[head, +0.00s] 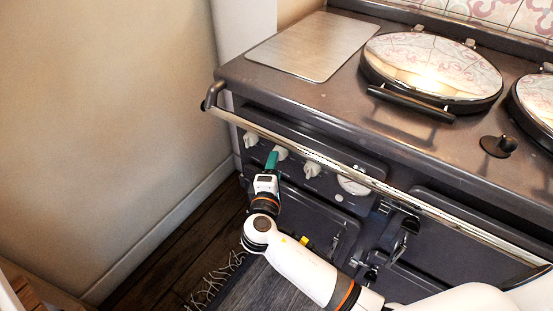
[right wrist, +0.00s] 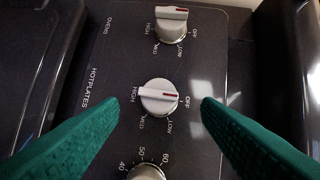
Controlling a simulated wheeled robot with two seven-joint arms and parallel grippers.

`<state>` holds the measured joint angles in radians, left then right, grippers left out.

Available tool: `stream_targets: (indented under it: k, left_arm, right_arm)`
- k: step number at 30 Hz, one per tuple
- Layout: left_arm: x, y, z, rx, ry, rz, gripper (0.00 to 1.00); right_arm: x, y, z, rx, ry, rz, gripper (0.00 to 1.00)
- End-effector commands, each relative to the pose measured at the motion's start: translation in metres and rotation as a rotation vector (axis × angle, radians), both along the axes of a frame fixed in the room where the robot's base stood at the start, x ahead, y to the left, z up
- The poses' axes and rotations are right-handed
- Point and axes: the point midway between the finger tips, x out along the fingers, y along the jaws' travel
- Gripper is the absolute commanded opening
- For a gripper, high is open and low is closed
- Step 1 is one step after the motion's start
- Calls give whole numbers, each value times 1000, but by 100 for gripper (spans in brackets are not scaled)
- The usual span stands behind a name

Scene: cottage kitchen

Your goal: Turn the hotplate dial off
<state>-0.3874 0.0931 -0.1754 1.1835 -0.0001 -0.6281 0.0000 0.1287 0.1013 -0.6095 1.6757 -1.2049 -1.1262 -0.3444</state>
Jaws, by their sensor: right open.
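The hotplate dial (right wrist: 158,97) is a white round knob with a raised bar and a red mark. In the head view this dial (head: 282,152) appears to be the second knob from the left, just beyond the fingertips. My right gripper (head: 271,160) is open at the front panel; its fingers (right wrist: 160,105) stand either side of the dial, apart from it. My left gripper is not in view.
The ovens dial (right wrist: 172,22) and a numbered dial (right wrist: 146,172) flank it closely. A metal rail (head: 330,160) runs above the knobs along the range's front edge. Oven doors with latches (head: 400,240) lie below right. A bare wall (head: 100,120) stands to the left.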

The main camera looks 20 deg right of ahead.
Motion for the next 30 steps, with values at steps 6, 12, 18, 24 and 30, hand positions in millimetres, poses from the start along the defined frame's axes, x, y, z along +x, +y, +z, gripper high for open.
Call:
stream_targets:
  k: [6,12,18,24,30]
  left_arm:
    - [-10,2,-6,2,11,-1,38]
    - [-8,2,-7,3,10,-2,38]
    - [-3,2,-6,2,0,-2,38]
    - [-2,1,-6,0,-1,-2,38]
    - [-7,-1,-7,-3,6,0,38]
  right_arm:
    - [-41,21,6,3,2,0,58]
    - [-61,32,9,1,0,0,58]
    - [-65,34,10,0,-1,0,58]
    - [-65,34,10,0,-1,0,58]
    - [-65,34,9,1,0,0,58]
